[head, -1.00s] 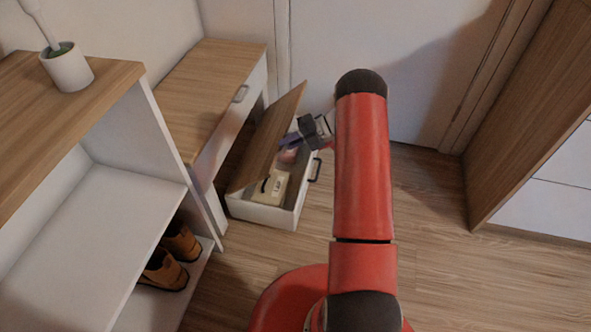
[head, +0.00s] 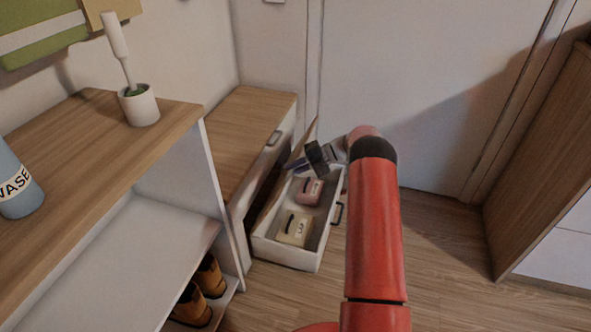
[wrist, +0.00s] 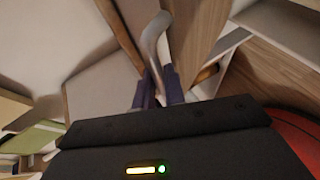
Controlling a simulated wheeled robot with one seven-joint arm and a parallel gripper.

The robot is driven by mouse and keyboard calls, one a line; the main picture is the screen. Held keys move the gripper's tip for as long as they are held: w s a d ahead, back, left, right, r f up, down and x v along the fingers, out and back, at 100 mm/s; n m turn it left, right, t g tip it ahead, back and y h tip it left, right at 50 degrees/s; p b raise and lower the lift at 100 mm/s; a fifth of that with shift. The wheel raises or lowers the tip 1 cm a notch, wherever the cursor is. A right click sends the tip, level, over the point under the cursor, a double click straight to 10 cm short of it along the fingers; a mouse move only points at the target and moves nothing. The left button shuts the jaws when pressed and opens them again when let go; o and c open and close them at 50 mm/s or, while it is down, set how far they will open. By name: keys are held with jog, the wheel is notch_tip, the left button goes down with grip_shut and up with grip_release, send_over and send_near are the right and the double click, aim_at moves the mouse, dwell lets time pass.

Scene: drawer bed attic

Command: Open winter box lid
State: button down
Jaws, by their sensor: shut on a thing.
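The winter box (head: 290,257) is a low white box with a dark side handle, on the floor beside the wood-topped bench. Its wooden lid (head: 273,203) is raised steeply and shows as a narrow strip along the box's left side. My gripper (head: 305,162) is at the lid's upper far part. In the wrist view its purple fingers (wrist: 157,88) are shut on a grey curved handle (wrist: 153,38), seemingly the lid's. A cream package (head: 296,228) and a pink package (head: 309,191) lie inside the box. My gripper partly hides the lid's far end.
The wood-topped bench (head: 240,125) stands close on the box's left. Floor (head: 445,240) is clear to the right.

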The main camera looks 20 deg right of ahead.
jog(key=c, duration=1.5)
grip_release()
jog(key=shift+c, duration=0.2)
jog(key=shift+o, duration=0.3)
jog(key=shift+f, duration=0.1)
jog(key=shift+d, duration=0.15)
jog(key=v, duration=0.7)
jog(key=shift+d+r+b, duration=0.25)
jog(key=shift+r+b, duration=0.05)
jog(key=shift+r, duration=0.1)
